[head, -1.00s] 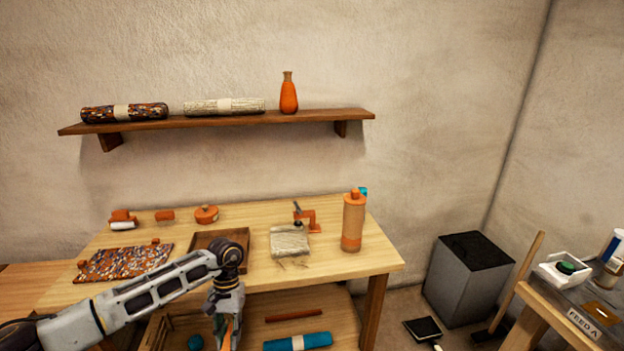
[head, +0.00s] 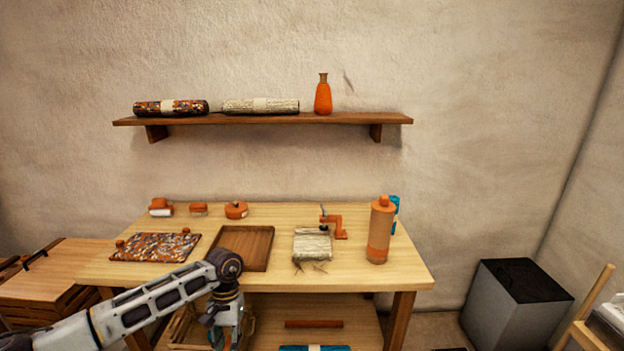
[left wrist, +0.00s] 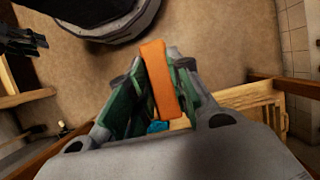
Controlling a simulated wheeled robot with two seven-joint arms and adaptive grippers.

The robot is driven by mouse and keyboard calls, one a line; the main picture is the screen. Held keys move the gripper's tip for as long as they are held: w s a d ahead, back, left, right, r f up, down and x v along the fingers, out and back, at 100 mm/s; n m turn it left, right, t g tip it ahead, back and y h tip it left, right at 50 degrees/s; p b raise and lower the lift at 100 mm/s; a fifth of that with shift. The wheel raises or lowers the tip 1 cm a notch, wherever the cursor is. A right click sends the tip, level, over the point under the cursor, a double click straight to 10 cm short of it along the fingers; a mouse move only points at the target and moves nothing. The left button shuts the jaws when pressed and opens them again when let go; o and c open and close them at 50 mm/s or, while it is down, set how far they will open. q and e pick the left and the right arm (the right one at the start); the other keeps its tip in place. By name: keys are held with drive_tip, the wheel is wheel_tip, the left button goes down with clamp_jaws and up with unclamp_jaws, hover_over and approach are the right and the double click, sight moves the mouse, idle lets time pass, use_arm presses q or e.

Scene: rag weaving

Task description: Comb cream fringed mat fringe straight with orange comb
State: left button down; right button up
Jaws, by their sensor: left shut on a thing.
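The cream fringed mat (head: 313,243) lies on the workbench, right of the middle. Its loose, uneven fringe (head: 312,267) hangs toward the front edge. My left gripper (head: 224,337) is low in front of the bench, left of the mat and apart from it. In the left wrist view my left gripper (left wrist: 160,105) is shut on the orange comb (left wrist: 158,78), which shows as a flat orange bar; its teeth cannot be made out. A dark shape that looks like my right gripper (left wrist: 22,42) is at the upper left there, its jaws unclear.
An orange clamp (head: 335,224) and an orange-capped bottle (head: 380,230) stand right of the mat. A brown tray (head: 268,250) and a multicoloured rag mat (head: 155,247) lie to its left. A lower shelf (head: 350,337) is under the bench. Bare wood lies before the mat.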

use_arm(q)
drive_tip(key=c, duration=2)
unclamp_jaws()
clamp_jaws()
